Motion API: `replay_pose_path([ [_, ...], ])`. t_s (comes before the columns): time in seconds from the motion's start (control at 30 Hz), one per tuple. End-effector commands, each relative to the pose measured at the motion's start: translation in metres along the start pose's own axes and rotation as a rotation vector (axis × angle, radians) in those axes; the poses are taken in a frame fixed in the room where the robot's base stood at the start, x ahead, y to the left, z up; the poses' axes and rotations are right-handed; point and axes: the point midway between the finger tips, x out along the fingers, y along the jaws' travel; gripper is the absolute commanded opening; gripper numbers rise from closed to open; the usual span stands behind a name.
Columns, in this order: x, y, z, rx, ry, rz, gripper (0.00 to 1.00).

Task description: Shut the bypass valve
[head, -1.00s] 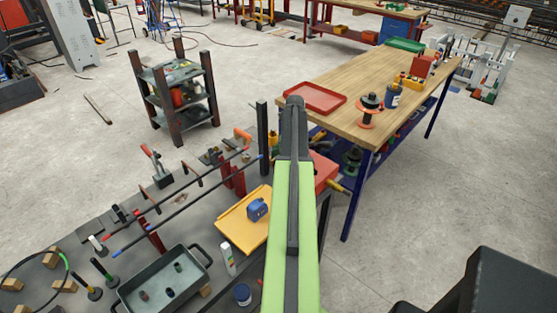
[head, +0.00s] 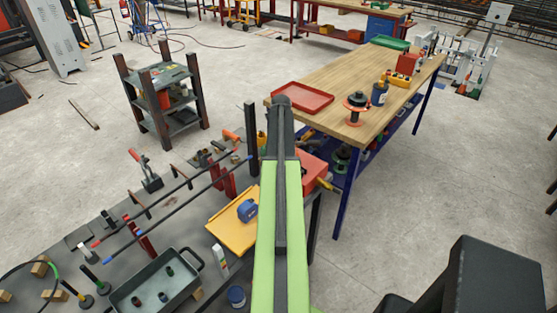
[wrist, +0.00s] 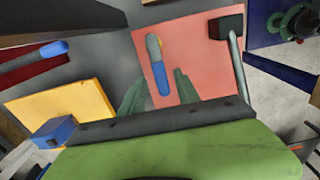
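In the wrist view a lever with a blue grip and grey upper end (wrist: 157,66) lies over a red panel (wrist: 185,50). It may be the bypass valve's handle; I cannot tell for sure. A bit of yellow shows behind its grey end. My gripper (wrist: 158,76) has its two dark green fingers apart, one on each side of the lever's blue end. Nothing is clearly held, and contact cannot be told. In the head view my green arm hides the gripper and most of the red panel (head: 312,163).
A yellow tray (head: 226,232) with a blue object (head: 248,209) lies beside the panel. A black block (wrist: 226,27) with a grey rod is at the panel's right. The wooden workbench (head: 345,88) stands beyond, right. A grey bin (head: 150,302) is front left. Open floor lies right.

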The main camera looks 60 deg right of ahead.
Motion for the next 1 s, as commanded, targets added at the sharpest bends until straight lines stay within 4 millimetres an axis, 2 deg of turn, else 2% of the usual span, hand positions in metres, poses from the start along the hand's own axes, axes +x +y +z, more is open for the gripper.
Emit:
replay_pose_path([
  [0.17,-0.013,0.000,0.000,0.000,0.000,0.000,0.38],
  [0.27,-0.029,-0.001,0.000,0.000,-0.001,0.000,0.38],
  [0.8,-0.151,0.000,0.003,0.001,0.000,0.000,0.38],
  [0.9,-0.168,0.000,0.003,0.001,0.000,0.000,0.38],
  [1.0,-0.175,0.000,0.003,0.001,0.000,0.000,0.38],
])
